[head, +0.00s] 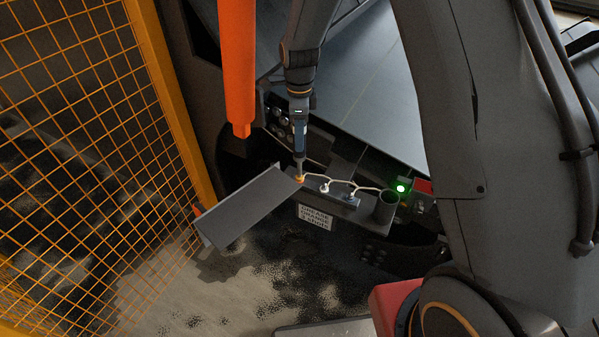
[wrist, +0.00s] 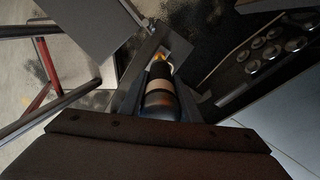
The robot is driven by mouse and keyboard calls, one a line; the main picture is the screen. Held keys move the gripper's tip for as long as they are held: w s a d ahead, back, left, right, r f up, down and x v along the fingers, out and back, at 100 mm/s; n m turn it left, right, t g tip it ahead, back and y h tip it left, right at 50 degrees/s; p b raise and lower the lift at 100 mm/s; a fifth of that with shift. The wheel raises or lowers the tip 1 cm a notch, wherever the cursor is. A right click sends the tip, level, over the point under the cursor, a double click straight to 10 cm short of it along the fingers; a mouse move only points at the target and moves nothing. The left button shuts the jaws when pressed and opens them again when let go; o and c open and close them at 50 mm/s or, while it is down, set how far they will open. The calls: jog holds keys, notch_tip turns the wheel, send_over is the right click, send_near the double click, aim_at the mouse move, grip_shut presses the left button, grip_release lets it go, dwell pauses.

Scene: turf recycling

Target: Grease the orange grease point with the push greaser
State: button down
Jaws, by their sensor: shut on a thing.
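My gripper (head: 298,98) points down and is shut on the push greaser (head: 299,135), a slim dark tool with a blue body. In the wrist view the greaser (wrist: 159,98) lies between my two fingers, a pale band around its dark barrel. The greaser stands nearly upright, its tip down at the orange grease point (head: 300,178). I cannot tell whether the tip presses on it or sits just above. The orange point also shows past the tip in the wrist view (wrist: 160,56). A white grease point (head: 324,188) and a blue one (head: 350,200) are to its right.
A grey cover plate (head: 252,207) sticks out left of the grease points. An empty-looking round holder (head: 387,209) stands at the right, near a lit green lamp (head: 401,187). An orange bar (head: 238,65) hangs left of my gripper; an orange mesh fence (head: 85,130) is farther left.

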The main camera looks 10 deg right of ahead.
jog(key=shift+f+p, duration=0.1)
jog(key=shift+p, duration=0.25)
dwell(0.7)
dwell(1.0)
jog(key=shift+r+p, duration=2.2)
jog(key=shift+r, duration=1.4)
jog(key=shift+r+p, duration=0.6)
jog(key=shift+r, duration=0.45)
jog(key=shift+s, duration=0.1)
jog(key=s+d+p, duration=0.2)
jog(key=s, duration=0.8)
jog(key=s+d+p, duration=0.1)
jog(key=s+p, duration=0.1)
jog(key=s, duration=0.9)
jog(key=shift+s+d, duration=0.2)
jog(key=shift+d, duration=0.2)
